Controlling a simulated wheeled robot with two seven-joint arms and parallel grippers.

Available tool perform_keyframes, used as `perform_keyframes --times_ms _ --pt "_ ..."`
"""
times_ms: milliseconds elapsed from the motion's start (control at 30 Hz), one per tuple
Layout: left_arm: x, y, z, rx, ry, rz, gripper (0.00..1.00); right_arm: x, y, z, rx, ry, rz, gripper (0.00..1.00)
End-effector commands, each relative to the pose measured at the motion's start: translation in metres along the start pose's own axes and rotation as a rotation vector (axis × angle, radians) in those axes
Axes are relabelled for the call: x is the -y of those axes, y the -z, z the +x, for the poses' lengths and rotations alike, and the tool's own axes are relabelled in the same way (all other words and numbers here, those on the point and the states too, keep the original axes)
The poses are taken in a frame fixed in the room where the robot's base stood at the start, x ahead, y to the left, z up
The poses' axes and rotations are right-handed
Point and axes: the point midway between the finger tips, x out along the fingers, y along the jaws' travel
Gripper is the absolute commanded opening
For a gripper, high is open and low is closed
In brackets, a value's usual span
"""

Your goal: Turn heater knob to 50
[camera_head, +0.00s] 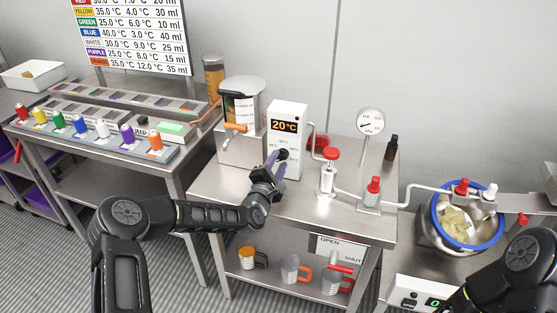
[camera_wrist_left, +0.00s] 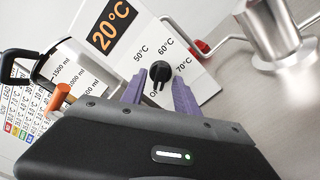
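The white heater box (camera_head: 289,112) stands on the middle table, its display reading 20°C. The knob's exact pointing is hard to tell. My left gripper (camera_head: 275,160) is at the box's front face. In the left wrist view its purple fingers (camera_wrist_left: 158,97) are open, one on each side of the knob, with visible gaps. My right arm shows at the lower right; its gripper is out of view.
A dispenser with an orange handle (camera_head: 240,112) stands left of the heater. A red-topped valve (camera_head: 330,172), pipes and a gauge (camera_head: 370,122) are to the right. A steel bowl with a blue rim (camera_head: 437,222) is farther right. Mugs (camera_head: 291,268) sit on the lower shelf.

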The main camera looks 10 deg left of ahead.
Motion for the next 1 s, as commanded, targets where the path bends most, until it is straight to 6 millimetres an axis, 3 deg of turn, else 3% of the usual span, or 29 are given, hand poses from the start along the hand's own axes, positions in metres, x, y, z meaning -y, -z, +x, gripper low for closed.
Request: perform_keyframes --times_ms 367,833,1000 --pt "0.0005 0.0004 0.0079 0.000 0.001 0.000 0.36 0.0002 -0.0004 -0.0012 0.001 -0.001 0.001 0.36" --pt "0.0005 0.0004 0.0077 0.000 0.001 0.000 0.00 0.0003 -0.0004 -0.0012 0.001 -0.001 0.001 0.36" --pt "0.0005 0.0004 0.0076 0.000 0.001 0.000 0.00 0.0003 -0.0004 -0.0013 0.001 -0.001 0.001 0.36"
